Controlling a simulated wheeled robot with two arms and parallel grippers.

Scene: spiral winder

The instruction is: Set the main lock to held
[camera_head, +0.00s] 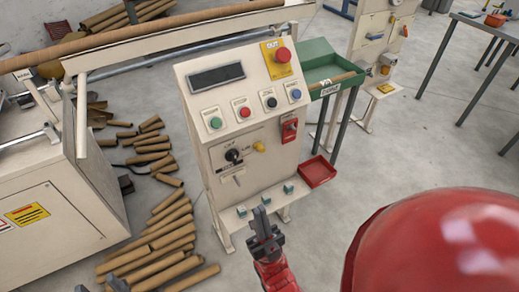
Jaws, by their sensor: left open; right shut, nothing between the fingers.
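The cream control console (200,150) stands upright in the middle of the head view. A red switch block (289,128) sits on its right side; it may be the main lock, but its lettering and setting are too small to read. A black rotary knob (233,156) and a yellow knob (259,147) sit on a lower panel to its left. My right gripper (263,218) is shut and empty, in front of the console's lower ledge and below the switch block. My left gripper (98,287) is open at the bottom left edge, mostly out of view.
A red mushroom button (283,55) tops the console, above several coloured buttons. A red tray (318,171) and a green tray (330,62) are at its right. Cardboard tubes (170,232) lie on the floor at left, beside a cream machine (50,200).

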